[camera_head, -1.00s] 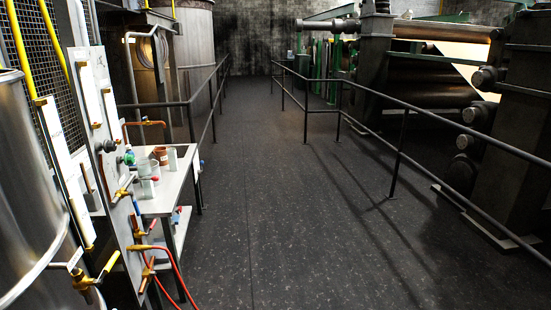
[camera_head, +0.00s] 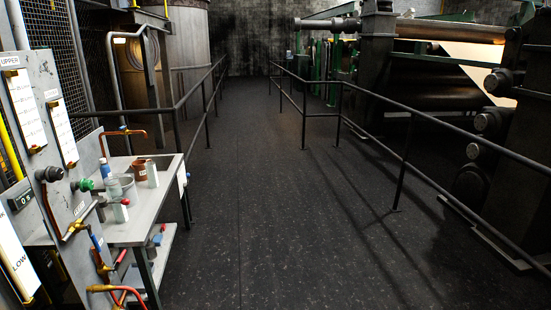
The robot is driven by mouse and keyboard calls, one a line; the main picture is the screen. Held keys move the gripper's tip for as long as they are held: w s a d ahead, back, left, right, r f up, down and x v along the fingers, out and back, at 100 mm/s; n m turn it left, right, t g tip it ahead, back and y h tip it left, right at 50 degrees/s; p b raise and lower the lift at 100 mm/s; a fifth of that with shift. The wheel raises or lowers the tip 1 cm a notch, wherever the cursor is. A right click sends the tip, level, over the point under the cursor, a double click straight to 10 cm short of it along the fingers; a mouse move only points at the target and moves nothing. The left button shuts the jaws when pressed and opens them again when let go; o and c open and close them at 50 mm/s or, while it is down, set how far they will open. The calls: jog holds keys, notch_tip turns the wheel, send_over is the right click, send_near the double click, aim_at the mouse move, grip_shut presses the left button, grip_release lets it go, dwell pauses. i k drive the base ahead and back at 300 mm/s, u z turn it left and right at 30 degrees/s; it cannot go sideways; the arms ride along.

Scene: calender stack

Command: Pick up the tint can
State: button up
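A small bench (camera_head: 143,232) at the left holds a cluster of small containers. Among them are a reddish-brown pot (camera_head: 138,172), a grey can (camera_head: 129,187), a pale container (camera_head: 152,175) behind to the right, and a pale container with a red part (camera_head: 120,211) nearer the front. A pale bottle (camera_head: 112,187) stands by the grey can. I cannot tell which of these is the tint can; any labels are too small to read. My gripper is not in view.
A gauge panel (camera_head: 45,130) with valves and a red hose (camera_head: 132,291) stands left of the bench. A dark walkway (camera_head: 260,220) runs ahead, clear, between a left railing (camera_head: 178,130) and a right railing (camera_head: 410,155). Large rollers (camera_head: 440,75) stand beyond the right railing.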

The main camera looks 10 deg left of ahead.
aim_at(138, 166)
jog(key=u, duration=0.1)
jog(key=i, duration=1.5)
jog(key=u, duration=0.5)
jog(key=i, duration=0.7)
jog(key=u, duration=0.75)
jog(key=i, duration=0.55)
jog(key=u, duration=0.95)
jog(key=i, duration=0.75)
jog(key=u, duration=0.4)
